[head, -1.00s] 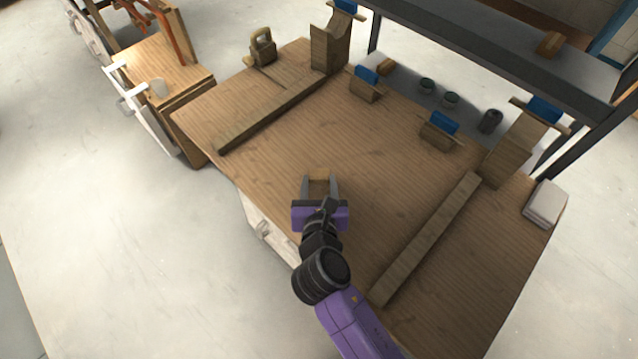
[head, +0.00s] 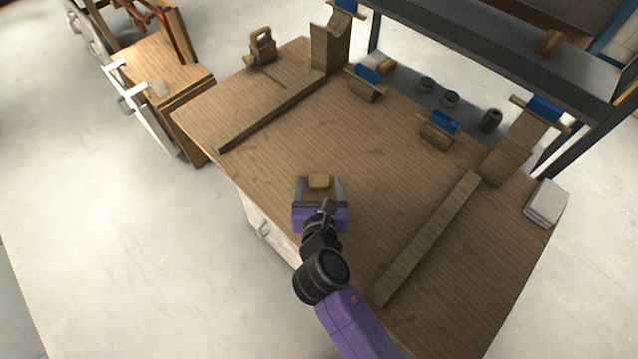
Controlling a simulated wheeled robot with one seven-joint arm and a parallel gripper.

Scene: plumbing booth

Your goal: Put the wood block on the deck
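The wood block (head: 319,182) is a small light-brown piece near the front edge of the wooden deck (head: 370,150), in the head view. It appears to rest on the deck. My gripper (head: 320,184) is open around it, one finger on each side, with a gap between each finger and the block. The block's near side is partly hidden by my gripper.
Long wooden rails lie left (head: 270,115) and right (head: 430,235) on the deck. Small wooden pieces with blue tops (head: 366,80) (head: 440,128) stand at the back. A dark shelf (head: 500,55) rises behind. The middle of the deck is clear.

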